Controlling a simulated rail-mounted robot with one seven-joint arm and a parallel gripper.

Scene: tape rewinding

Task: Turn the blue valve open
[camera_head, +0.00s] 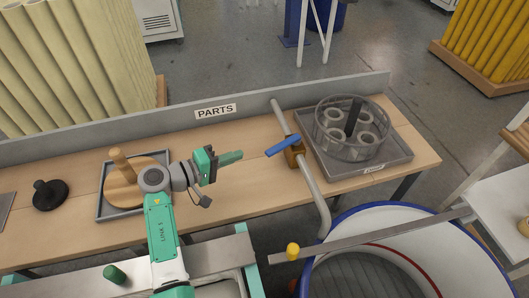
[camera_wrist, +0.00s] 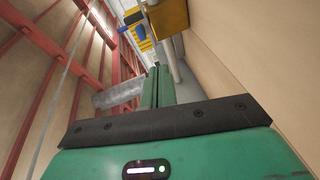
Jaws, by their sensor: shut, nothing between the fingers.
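The blue valve handle (camera_head: 283,146) sits on a brass valve body (camera_head: 296,158) on a bent grey pipe (camera_head: 311,185). The handle sticks out to the left, across the pipe's line. My gripper (camera_head: 238,156) is left of the handle with a small gap, its green fingers together and empty, pointing right toward the valve. In the wrist view, my gripper's fingers (camera_wrist: 158,72) are closed. Beyond them, a yellow block (camera_wrist: 168,18) that looks like the valve body and a small blue part (camera_wrist: 132,16) show near the top edge.
A grey tray (camera_head: 395,160) with a clear round bin (camera_head: 340,140) of ring parts stands right of the pipe. A wooden spool with a peg (camera_head: 122,185) and a black knob (camera_head: 49,195) are at left. A blue-rimmed tub (camera_head: 465,230) stands in front. A back rail carries a PARTS label (camera_head: 215,111).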

